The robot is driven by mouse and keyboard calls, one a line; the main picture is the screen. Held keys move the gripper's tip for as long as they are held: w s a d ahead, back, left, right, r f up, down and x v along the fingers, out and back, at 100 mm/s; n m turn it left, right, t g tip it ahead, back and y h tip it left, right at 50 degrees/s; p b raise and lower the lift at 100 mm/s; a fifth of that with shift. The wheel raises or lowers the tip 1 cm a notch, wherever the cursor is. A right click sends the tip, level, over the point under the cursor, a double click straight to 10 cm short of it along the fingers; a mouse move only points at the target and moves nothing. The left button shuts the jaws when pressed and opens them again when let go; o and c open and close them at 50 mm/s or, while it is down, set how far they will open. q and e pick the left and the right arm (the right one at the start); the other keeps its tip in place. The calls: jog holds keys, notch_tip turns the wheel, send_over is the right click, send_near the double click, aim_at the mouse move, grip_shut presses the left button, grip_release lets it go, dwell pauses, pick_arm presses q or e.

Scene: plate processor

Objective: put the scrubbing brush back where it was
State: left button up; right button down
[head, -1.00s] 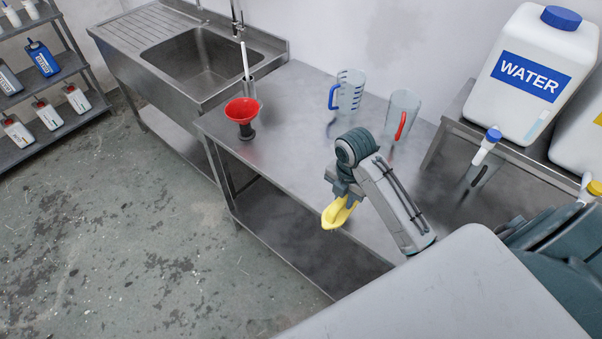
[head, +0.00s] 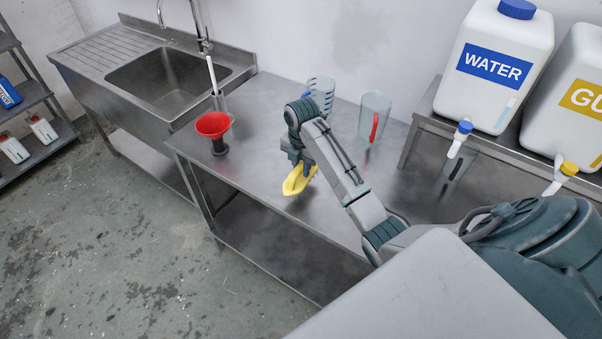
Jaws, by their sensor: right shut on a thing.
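The yellow scrubbing brush (head: 298,182) is held in my right gripper (head: 303,167), whose arm comes in from the right. The gripper is shut on the brush and points downward, partly hiding its top. The brush is over the front-middle part of the steel table (head: 255,165), to the right of the red funnel. I cannot tell whether it touches the tabletop. My left gripper is not in view.
A red funnel (head: 213,124) and a white-handled tool (head: 212,75) in a metal holder stand at the table's left. The sink (head: 170,85) is at left, water canister (head: 495,65) at right.

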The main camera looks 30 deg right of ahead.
aim_at(301, 175)
notch_tip(301, 175, down, 3)
jog(key=shift+w+f+p, duration=0.1)
jog(key=shift+p, duration=1)
jog(key=shift+f, duration=0.2)
jog(key=c, duration=1.6)
grip_release()
jog(key=shift+f, duration=0.15)
jog(key=shift+c, duration=0.2)
jog(key=o, duration=0.4)
jog(key=shift+o, duration=0.2)
